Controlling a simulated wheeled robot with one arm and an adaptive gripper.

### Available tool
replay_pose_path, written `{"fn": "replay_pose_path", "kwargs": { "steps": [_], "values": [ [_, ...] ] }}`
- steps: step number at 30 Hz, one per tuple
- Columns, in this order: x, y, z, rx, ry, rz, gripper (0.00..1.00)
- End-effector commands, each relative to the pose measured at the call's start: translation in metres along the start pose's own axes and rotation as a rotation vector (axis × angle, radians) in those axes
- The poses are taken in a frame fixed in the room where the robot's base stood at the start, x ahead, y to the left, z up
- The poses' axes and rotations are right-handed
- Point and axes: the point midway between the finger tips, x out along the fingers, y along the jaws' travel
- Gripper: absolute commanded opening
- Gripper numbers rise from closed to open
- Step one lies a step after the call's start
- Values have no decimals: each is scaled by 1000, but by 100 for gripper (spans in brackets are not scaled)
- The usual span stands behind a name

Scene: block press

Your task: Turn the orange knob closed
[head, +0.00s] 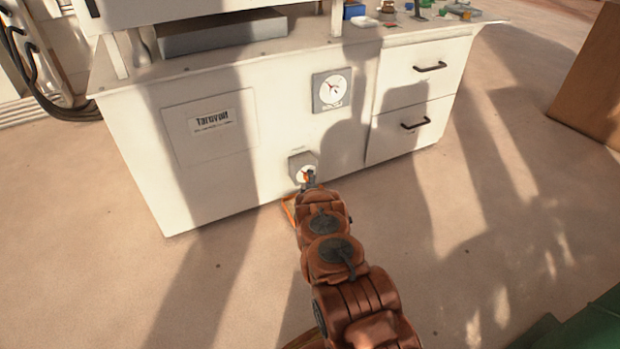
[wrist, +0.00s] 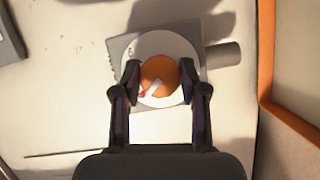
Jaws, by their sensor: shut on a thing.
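The orange knob (wrist: 160,82) shows in the wrist view as a round disc with a white and red pointer mark. It sits on a white round dial (wrist: 158,48) on a grey square plate (wrist: 117,48). My gripper (wrist: 160,84) has one finger on each side of the knob and is shut on it. In the head view my gripper (head: 308,181) reaches the grey plate (head: 303,158) low on the front of the white cabinet (head: 240,175). There the gripper mostly hides the knob.
A round gauge (head: 333,90) and a label plate (head: 210,127) are on the cabinet front above. Two drawers with dark handles (head: 430,67) are at the right. A grey cylinder (wrist: 222,55) sticks out beside the dial. An orange-edged frame (wrist: 266,60) stands at the right in the wrist view.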

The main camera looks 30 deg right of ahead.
Motion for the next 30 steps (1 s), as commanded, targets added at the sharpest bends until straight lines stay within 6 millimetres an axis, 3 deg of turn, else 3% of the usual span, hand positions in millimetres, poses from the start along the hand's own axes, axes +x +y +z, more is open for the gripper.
{"fn": "replay_pose_path", "kwargs": {
  "steps": [15,16,22,30],
  "values": [
    [0,1,0,-10,0,7,8],
    [0,1,0,-10,0,6,45],
    [0,1,0,-10,0,6,66],
    [0,0,0,-9,0,5,67]
  ]
}}
